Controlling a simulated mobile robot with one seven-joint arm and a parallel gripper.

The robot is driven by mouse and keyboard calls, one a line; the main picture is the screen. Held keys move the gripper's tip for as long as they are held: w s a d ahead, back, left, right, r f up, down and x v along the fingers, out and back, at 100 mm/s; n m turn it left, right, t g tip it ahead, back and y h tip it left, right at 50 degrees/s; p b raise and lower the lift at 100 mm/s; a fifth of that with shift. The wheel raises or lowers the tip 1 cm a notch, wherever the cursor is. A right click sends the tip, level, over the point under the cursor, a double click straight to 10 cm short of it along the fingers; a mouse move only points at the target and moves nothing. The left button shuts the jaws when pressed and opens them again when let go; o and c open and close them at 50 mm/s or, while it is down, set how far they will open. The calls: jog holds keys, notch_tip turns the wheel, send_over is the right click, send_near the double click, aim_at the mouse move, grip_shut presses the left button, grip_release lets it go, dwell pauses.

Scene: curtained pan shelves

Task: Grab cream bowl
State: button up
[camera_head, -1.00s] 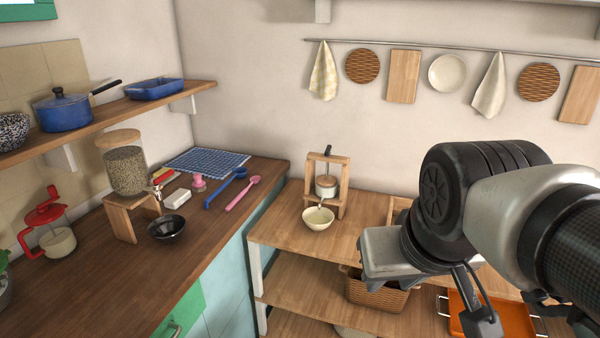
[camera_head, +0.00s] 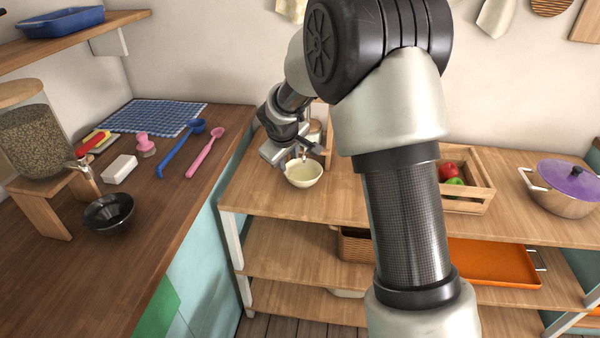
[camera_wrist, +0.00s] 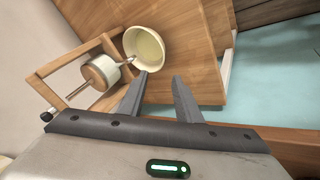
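The cream bowl (camera_head: 303,174) sits upright on the wooden top shelf, at its left part, just in front of a wooden stand. My gripper (camera_head: 290,160) hangs over the bowl's back left in the head view. In the wrist view the bowl (camera_wrist: 144,49) lies just beyond the fingertips, a little to the left of the gap. My gripper (camera_wrist: 165,76) is open there, with nothing between its fingers. The left fingertip appears close to the bowl's rim; I cannot tell if it touches.
A wooden stand with a cream pot (camera_wrist: 101,73) and spout stands right beside the bowl. A wooden crate (camera_head: 468,192) with red and green items and a purple-lidded pot (camera_head: 562,188) are to the right. The counter with a black bowl (camera_head: 109,214) is at left.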

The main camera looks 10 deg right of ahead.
send_near(290, 178)
jog(key=w+a+x, duration=0.1)
jog(key=x, duration=0.4)
jog(key=shift+s+d+x, duration=0.1)
jog(key=shift+d+x, duration=0.1)
jog(key=shift+x, duration=0.7)
jog(key=shift+s+d+x, duration=0.15)
jog(key=shift+x, duration=0.75)
jog(key=shift+s+d+x, duration=0.1)
jog(key=shift+d+x, duration=0.1)
jog(key=shift+x, duration=0.7)
jog(key=shift+f, duration=0.1)
jog(key=shift+c, duration=0.3)
grip_shut()
